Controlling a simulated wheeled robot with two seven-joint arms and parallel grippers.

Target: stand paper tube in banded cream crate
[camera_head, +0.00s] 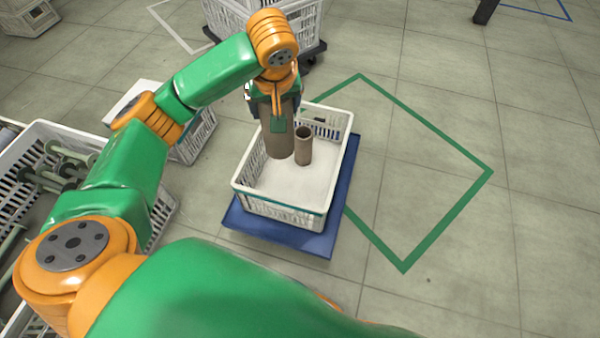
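The cream crate (285,213) has a teal band along its rim and stands on a blue base in the middle of the view. My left gripper (277,122) points down over the crate's left rear part and is shut on a brown paper tube (279,146). The tube hangs roughly upright, its lower end over the crate's inside; I cannot tell whether it touches the floor of the crate. A second, thinner paper tube (304,149) stands upright in the crate, just right of the held one. My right gripper is not in view.
A blue dolly (275,232) carries the crate. A larger crate (40,142) with green bobbins stands at the left. Another white crate (303,30) stands behind. A green floor outline (440,231) lies at the right, where the floor is clear.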

